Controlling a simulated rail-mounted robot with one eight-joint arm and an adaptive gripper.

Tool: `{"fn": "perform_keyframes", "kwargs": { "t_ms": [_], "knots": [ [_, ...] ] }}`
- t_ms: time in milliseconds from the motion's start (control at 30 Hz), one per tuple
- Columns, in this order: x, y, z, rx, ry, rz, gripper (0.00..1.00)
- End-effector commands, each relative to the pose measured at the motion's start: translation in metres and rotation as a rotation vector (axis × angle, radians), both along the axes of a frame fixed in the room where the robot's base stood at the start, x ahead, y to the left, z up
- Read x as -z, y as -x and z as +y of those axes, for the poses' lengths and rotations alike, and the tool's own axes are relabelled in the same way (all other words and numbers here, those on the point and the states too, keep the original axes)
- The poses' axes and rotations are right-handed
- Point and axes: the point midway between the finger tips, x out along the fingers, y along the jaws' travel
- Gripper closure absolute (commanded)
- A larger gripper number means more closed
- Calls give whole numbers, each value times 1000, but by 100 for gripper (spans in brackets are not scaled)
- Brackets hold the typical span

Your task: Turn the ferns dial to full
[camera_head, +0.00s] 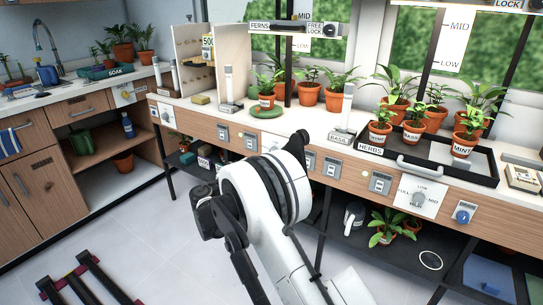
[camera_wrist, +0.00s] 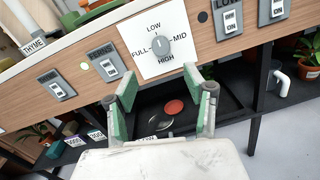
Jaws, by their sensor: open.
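In the wrist view, a round grey dial knob (camera_wrist: 160,47) sits on a white square plate (camera_wrist: 136,30) on the wooden panel. The plate reads LOW at the top, MID at the right, HIGH at the bottom and FULL at the left. The knob's small mark seems to face up toward LOW. My gripper (camera_wrist: 162,78) is open and empty, its green-padded fingers apart below the knob in the picture, not around it. A label ending in "RNS" (camera_wrist: 102,50) is above a switch left of the plate. In the head view my arm hides the gripper and this dial.
Switch plates flank the dial, at left (camera_wrist: 108,67) and right (camera_wrist: 228,17). Another FULL/LOW dial (camera_head: 418,198) and a blue knob (camera_head: 463,215) are farther right along the bench front. Potted plants and a black tray (camera_head: 482,174) stand on the bench above.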

Motion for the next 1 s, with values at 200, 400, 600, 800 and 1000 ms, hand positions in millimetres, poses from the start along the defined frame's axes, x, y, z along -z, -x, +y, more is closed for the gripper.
{"fn": "perform_keyframes", "kwargs": {
  "t_ms": [200,400,600,800,1000],
  "knots": [
    [2,-32,-22,4,-1,0,52],
    [2,-64,-42,4,-2,1,52],
    [2,-91,-57,3,-3,0,52],
    [1,-105,-65,2,-2,0,52],
    [0,-108,-67,2,-2,0,52]
  ]
}}
